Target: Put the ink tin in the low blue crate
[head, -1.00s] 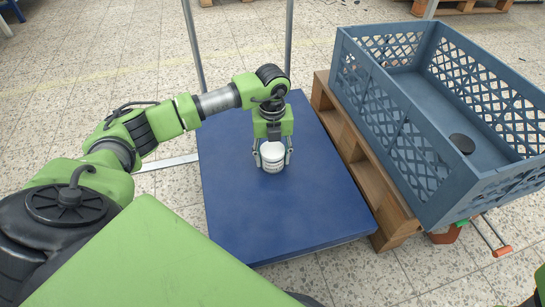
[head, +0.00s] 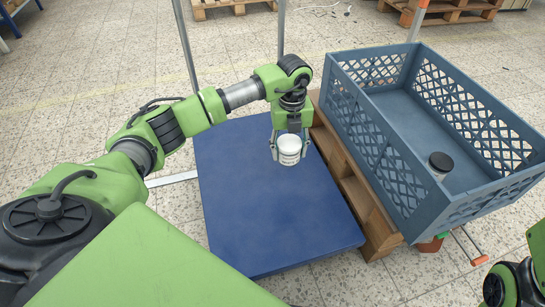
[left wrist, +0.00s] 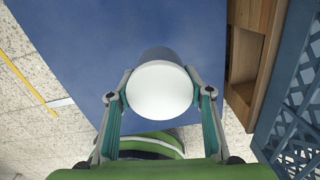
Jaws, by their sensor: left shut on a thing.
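The ink tin (head: 289,146) is a short white cylinder with a smooth round lid. My left gripper (head: 289,152) is shut on its sides, with the lid facing the wrist. The tin is over the right part of the blue tabletop (head: 265,215) and looks upright; its height above the surface is hard to tell. In the left wrist view the white lid (left wrist: 160,90) sits between both fingers. The low blue crate (head: 385,165) is to the right of the tin, with lattice walls and an open top. My right gripper is out of view; only part of my right arm shows at the bottom right.
A dark-lidded jar (head: 440,163) stands inside the crate near its right end; the rest of the crate floor is clear. The crate rests on a wooden pallet (head: 362,195) beside the blue tabletop. Thin metal posts (head: 186,45) rise behind the tabletop.

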